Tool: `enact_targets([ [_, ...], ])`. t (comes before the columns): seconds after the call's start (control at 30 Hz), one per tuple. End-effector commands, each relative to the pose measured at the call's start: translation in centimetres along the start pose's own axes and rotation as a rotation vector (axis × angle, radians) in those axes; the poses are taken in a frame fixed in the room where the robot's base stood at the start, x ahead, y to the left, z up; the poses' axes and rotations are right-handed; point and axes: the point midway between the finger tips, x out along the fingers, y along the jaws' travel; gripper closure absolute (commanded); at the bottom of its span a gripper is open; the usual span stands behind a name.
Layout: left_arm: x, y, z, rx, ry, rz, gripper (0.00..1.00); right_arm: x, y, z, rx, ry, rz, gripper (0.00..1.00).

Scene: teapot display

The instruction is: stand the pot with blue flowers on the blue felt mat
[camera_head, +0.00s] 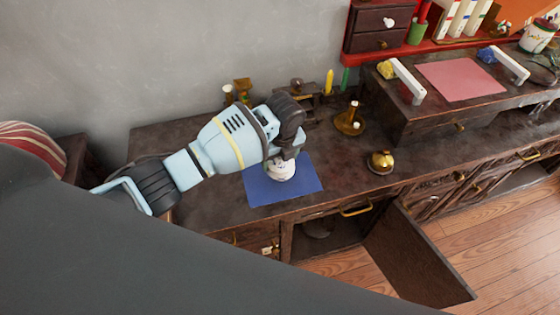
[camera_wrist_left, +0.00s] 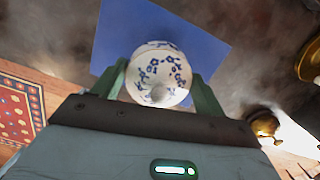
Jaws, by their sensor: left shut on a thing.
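The white pot with blue flowers (camera_head: 281,170) is over the blue felt mat (camera_head: 301,187) in the head view, partly hidden by my left arm. In the left wrist view the round pot (camera_wrist_left: 158,62) shows its blue blossoms, and the mat (camera_wrist_left: 112,38) spreads behind it. My left gripper (camera_head: 282,157) is shut on the pot, with one green finger on each side of it in the left wrist view (camera_wrist_left: 161,88). I cannot tell whether the pot's base touches the mat. My right gripper is not in view.
A brass bell (camera_head: 381,161) and a brass candle holder (camera_head: 350,120) stand right of the mat on the dark counter. A raised desk part with a pink mat (camera_head: 460,79) is at the upper right. An open cabinet door (camera_head: 418,257) sticks out below the counter.

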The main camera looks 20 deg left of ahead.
Motion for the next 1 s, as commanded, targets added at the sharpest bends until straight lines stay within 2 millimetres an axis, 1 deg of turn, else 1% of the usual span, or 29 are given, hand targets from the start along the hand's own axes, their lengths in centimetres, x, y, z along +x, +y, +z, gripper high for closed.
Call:
enact_targets([
  [0.03,1.1,0.1,-0.3,0.0,0.004,0.004,0.56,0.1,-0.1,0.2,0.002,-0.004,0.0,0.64],
  [0.1,1.8,0.0,-0.3,0.0,0.002,0.002,0.56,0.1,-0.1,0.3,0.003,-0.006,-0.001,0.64],
  [0.37,1.8,0.0,-0.3,0.0,-0.001,-0.001,0.56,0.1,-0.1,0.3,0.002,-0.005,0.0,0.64],
  [0.53,2.2,0.0,-0.3,0.0,0.0,0.0,0.56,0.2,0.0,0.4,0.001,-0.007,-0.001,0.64],
  [0.57,2.2,0.0,-0.3,0.0,0.0,0.001,0.24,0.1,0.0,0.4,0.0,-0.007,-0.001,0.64],
  [0.7,2.2,0.0,-0.3,0.0,0.0,0.0,0.06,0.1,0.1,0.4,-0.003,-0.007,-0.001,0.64],
  [1.0,2.0,0.0,-0.3,0.0,0.0,0.0,0.06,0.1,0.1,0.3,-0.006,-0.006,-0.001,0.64],
])
